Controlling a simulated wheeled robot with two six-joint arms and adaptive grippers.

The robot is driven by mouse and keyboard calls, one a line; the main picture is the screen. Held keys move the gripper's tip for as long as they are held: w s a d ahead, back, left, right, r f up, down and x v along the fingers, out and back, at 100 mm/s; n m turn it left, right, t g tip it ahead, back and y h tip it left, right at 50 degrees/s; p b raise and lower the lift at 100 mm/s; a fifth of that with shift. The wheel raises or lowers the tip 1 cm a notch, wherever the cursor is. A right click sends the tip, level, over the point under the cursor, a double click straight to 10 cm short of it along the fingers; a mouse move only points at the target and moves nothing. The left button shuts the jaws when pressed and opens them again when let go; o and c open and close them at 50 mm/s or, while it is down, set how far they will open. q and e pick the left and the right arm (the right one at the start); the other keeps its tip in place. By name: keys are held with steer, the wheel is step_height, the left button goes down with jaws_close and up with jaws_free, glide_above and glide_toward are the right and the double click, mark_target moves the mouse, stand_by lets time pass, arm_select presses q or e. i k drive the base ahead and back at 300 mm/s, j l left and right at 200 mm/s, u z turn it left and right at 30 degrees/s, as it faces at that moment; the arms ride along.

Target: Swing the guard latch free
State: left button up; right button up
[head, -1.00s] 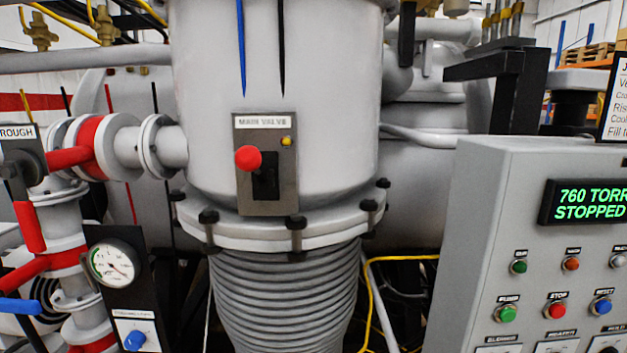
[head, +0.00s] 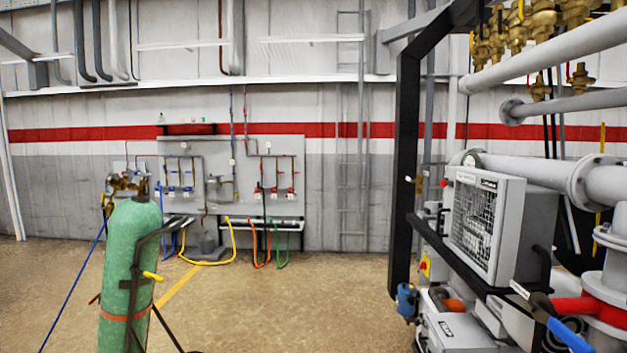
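I cannot make out a guard latch for certain in the head view. A grey box with a wire mesh front (head: 480,222) stands on the right, above pump equipment. A small pale piece (head: 519,290) shows below its right corner, but I cannot tell what it is. A blue lever handle (head: 570,336) is at the lower right beside a red pipe band (head: 605,312). Neither of my grippers is in view.
A green gas cylinder (head: 130,275) on a cart stands at the left front. A black frame post (head: 405,150) rises in front of the pump equipment. Wall panels with hoses (head: 230,180) are at the back. The floor (head: 310,300) between cylinder and post is clear.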

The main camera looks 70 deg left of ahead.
mark_target(444, 182)
steer(key=u, duration=1.45)
steer(key=z, duration=0.2)
steer(key=i+j+z, duration=0.2)
steer(key=j+z, duration=0.2)
steer(key=i+j+z, duration=0.2)
steer(key=j+z, duration=0.15)
steer(key=i+j+z, duration=0.1)
steer(key=j+z, duration=0.3)
steer(key=i+j+z, duration=0.15)
steer(key=j, duration=1.6)
steer(key=i+j+z, duration=0.15)
steer(key=j, duration=1.6)
